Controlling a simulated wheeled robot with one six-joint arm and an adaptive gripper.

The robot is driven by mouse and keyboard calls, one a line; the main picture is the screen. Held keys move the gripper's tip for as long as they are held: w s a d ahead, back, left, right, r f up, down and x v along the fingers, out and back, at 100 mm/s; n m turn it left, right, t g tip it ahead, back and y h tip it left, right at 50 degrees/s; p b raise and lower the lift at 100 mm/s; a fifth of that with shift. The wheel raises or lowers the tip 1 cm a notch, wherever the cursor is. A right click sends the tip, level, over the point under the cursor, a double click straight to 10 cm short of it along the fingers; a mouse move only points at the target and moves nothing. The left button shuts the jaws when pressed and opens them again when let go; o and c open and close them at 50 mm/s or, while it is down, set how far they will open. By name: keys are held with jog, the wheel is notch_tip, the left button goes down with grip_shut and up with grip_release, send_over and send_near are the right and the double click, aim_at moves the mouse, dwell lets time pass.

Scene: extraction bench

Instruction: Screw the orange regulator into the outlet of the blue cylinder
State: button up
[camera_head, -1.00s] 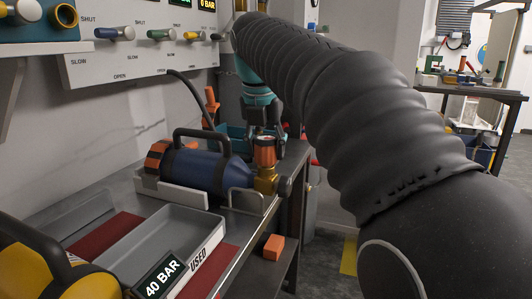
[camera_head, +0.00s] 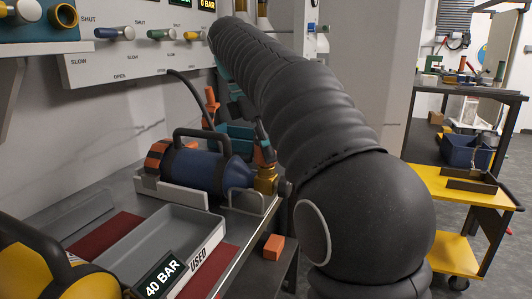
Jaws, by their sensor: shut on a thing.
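The blue cylinder (camera_head: 205,170) lies on its side in a grey cradle on the bench, with an orange band at its left end. Its brass valve (camera_head: 266,178) is at the right end. The orange regulator (camera_head: 268,155) stands on top of the valve, partly covered by my arm. My gripper (camera_head: 262,138) is just above it and appears shut on the regulator. Most of the gripper is hidden behind my black sleeved arm. How far the thread is engaged cannot be seen.
A grey tray (camera_head: 219,226) marked USED and a 40 BAR sign (camera_head: 160,276) are in front. A yellow cylinder (camera_head: 45,265) is at left. An orange block (camera_head: 274,246) lies by the bench edge. A valve panel (camera_head: 150,55) is behind; a yellow cart (camera_head: 455,190) stands right.

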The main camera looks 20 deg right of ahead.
jog(key=m+g, duration=0.1)
jog(key=m, duration=0.2)
jog(key=shift+f, duration=0.1)
jog(key=o, duration=1.3)
jog(key=n+t, duration=0.1)
jog(key=n, duration=0.2)
jog(key=shift+n, duration=0.4)
jog(key=n+t, duration=0.1)
jog(key=n, duration=0.4)
jog(key=shift+n+t, duration=0.3)
jog(key=shift+t, duration=0.1)
jog(key=n+t+y, duration=0.1)
jog(key=n, duration=0.4)
jog(key=n+y, duration=0.1)
jog(key=n, duration=0.2)
jog(key=n+y, duration=0.1)
jog(key=n, duration=0.2)
jog(key=shift+t, duration=0.4)
